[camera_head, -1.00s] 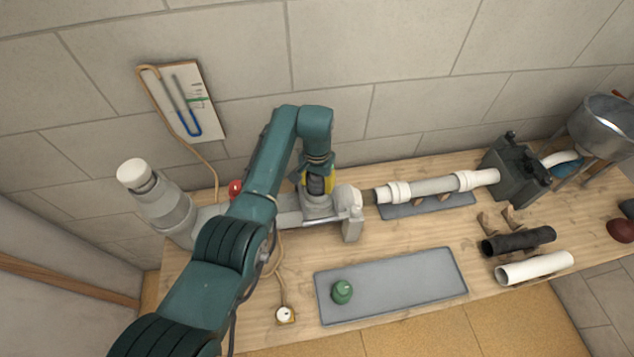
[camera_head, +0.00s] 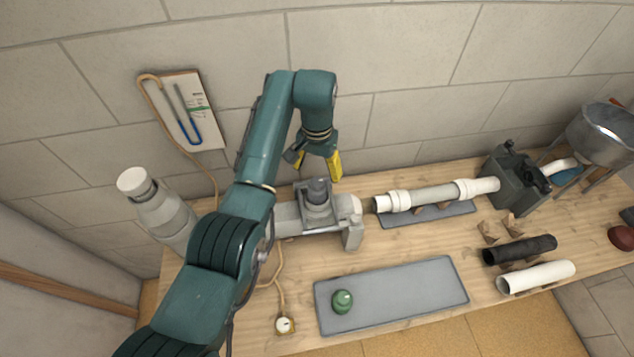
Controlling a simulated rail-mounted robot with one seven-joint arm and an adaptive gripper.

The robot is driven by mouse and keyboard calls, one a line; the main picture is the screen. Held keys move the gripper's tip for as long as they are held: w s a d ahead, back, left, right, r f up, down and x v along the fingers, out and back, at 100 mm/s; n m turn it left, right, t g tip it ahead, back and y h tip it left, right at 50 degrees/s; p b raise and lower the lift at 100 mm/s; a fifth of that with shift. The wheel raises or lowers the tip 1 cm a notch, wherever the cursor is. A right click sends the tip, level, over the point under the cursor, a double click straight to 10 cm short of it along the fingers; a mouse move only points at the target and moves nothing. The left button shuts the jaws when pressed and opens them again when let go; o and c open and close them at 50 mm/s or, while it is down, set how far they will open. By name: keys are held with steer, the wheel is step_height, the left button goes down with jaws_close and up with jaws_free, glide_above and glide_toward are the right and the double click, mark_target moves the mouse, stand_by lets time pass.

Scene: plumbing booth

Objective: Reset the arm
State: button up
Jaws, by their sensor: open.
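My teal arm reaches from the bottom left up over the workbench. My gripper (camera_head: 318,164) has yellow-marked fingers, points down and is open. It hangs above a grey pipe fitting with a dark round top (camera_head: 318,192), apart from it as far as I can see. Nothing shows between the fingers. The far finger is partly hidden by the wrist.
A white-and-grey pipe assembly (camera_head: 428,194) leads right to a dark grey machine (camera_head: 516,178). A metal funnel (camera_head: 604,133) stands far right. A grey mat (camera_head: 405,290) with a green item (camera_head: 342,301) lies in front. A gauge board (camera_head: 193,110) hangs on the wall.

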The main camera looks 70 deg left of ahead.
steer(key=shift+r, duration=0.9)
